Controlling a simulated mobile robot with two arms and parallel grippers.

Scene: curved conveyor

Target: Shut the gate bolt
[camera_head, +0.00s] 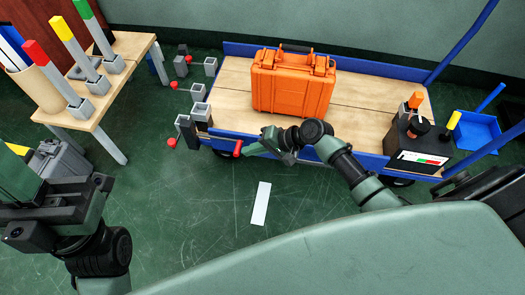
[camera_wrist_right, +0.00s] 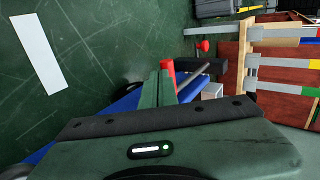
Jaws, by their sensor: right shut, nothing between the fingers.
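A bolt with a red knob (camera_head: 238,148) sits at the near left corner of a blue cart (camera_head: 228,140). In the right wrist view, the red knob (camera_wrist_right: 168,68) shows just past my fingers, with a grey rod (camera_wrist_right: 195,85) beside it. My right gripper (camera_head: 252,150) is shut and empty, its fingertips right by the knob; whether they touch it I cannot tell. In the wrist view, its green fingers (camera_wrist_right: 158,86) are together and hide part of the bolt. My left gripper (camera_head: 25,190) is at the left edge, far from the cart; its fingers are not clear.
An orange case (camera_head: 292,83) stands on the cart's wooden deck (camera_head: 225,95). A dark control box (camera_head: 418,140) is at the cart's right end. Grey brackets (camera_head: 187,130) with red knobs are at its left end. A wooden table (camera_head: 100,103) stands at left. The floor in front is clear except a white strip (camera_head: 261,203).

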